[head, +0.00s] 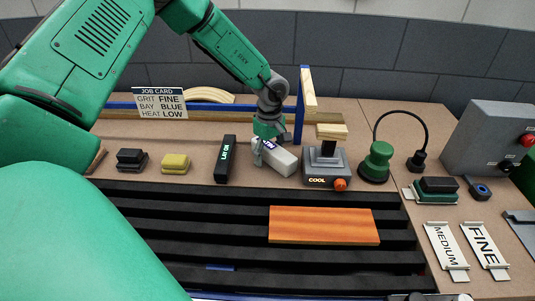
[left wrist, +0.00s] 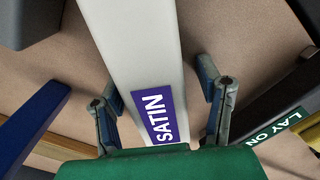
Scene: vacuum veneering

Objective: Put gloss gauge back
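The gloss gauge is a white-grey block (head: 281,160) with a purple display. It lies on the brown bench between the black LAY ON bar (head: 225,160) and the COOL device (head: 327,170). In the left wrist view the gauge (left wrist: 133,45) shows a purple SATIN label. My left gripper (head: 262,152) is down at the label end of the gauge. In the left wrist view its fingers (left wrist: 158,90) stand on either side of the gauge, with a visible gap at the right finger, so it looks open. My right gripper is not in view.
A black slatted bed (head: 190,230) with an orange wood panel (head: 323,225) fills the front. A blue upright (head: 299,105) stands close behind the gauge. A black block (head: 131,160) and a yellow block (head: 175,163) sit left; a green knob tool (head: 377,160) stands right.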

